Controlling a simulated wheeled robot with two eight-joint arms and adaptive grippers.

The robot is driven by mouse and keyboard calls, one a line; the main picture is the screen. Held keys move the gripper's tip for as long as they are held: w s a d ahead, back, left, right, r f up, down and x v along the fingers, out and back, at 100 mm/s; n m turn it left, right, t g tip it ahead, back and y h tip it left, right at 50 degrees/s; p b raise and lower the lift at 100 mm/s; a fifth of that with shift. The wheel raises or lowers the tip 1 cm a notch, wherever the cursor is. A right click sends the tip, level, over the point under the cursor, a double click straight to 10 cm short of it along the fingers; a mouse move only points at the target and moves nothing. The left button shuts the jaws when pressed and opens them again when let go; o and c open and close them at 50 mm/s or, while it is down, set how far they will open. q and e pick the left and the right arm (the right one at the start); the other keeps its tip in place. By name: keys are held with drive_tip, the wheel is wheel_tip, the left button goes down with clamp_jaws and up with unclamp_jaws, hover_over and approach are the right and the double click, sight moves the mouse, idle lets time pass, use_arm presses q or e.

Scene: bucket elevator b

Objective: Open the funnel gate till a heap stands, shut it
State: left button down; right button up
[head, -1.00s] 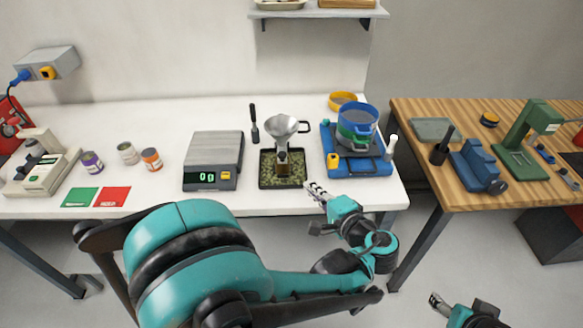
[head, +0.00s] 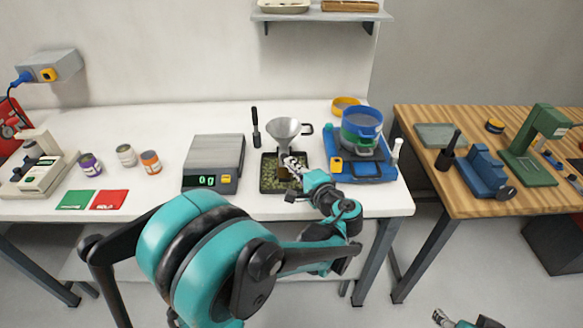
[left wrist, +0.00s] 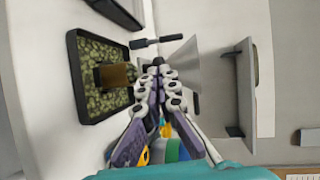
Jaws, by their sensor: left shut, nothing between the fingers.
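A grey metal funnel (head: 284,129) with a dark side handle stands over a black tray (head: 266,184) of greenish granules on the white bench. In the left wrist view the funnel (left wrist: 182,68) is just beyond my fingers, and the tray (left wrist: 79,98) lies to the left. A brown block (left wrist: 115,75) sits in the tray under the funnel. My left gripper (head: 289,162) is shut and empty, its tips close to the funnel's lower end; I cannot tell whether they touch. The gate itself is hidden behind my fingers. My right gripper (head: 438,315) is low at the bottom edge, its jaws unclear.
A blue sieve shaker (head: 362,150) stands close to the right. Several small jars (head: 126,154) and green and red cards are farther left. A wooden bench (head: 440,190) with tools is at right.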

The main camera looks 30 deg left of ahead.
use_arm(q)
drive_tip(key=shift+w+a, duration=0.15)
drive_tip(key=shift+a, duration=0.1)
drive_tip(key=shift+w+a, duration=0.3)
drive_tip(key=shift+w, duration=0.25)
drive_tip(key=shift+w+a, duration=0.3)
drive_tip(key=shift+w, duration=0.2)
drive_tip(key=shift+d, duration=0.1)
